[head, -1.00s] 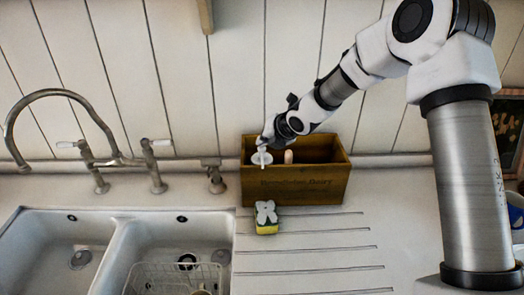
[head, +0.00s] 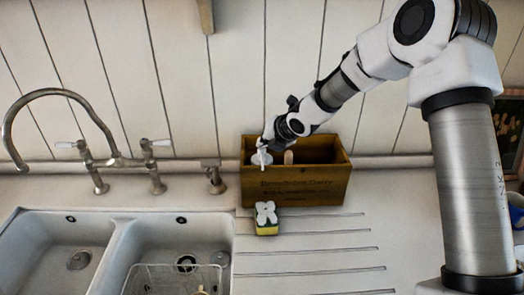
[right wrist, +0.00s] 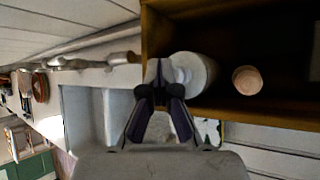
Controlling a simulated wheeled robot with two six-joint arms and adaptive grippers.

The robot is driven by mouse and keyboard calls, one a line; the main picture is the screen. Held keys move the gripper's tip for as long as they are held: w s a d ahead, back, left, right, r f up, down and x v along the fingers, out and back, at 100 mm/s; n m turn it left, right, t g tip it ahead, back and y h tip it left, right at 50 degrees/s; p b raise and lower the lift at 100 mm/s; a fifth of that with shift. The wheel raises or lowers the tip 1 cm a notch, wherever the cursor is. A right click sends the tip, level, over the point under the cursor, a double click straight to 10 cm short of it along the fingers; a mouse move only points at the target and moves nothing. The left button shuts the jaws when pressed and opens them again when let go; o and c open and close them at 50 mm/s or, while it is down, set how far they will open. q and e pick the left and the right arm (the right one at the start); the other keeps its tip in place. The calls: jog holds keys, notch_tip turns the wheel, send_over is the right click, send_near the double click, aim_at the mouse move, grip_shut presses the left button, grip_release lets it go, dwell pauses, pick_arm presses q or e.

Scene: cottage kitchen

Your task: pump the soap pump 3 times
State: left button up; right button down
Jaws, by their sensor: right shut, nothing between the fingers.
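The soap pump (head: 263,158) stands at the left end of a wooden box (head: 300,187), its white spout pointing toward the front. In the right wrist view its pale, round bottle (right wrist: 197,72) shows beside the fingertips. My right gripper (head: 263,143) is shut and empty, right over the pump head in the head view. Its dark fingers (right wrist: 158,72) are together in the right wrist view and partly cover the pump. Whether they touch the pump head is hard to tell. My left gripper is not in view.
A wooden handle end (head: 288,157) stands in the box beside the pump. A double sink (head: 118,240) and curved tap (head: 60,93) are at the left.

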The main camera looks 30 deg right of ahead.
aim_at(264, 150)
jog(key=shift+r, duration=0.3)
notch_tip(264, 150, up, 6)
jog(key=p, duration=0.5)
jog(key=shift+r+p, duration=0.1)
jog(key=shift+p, duration=0.3)
dwell(1.3)
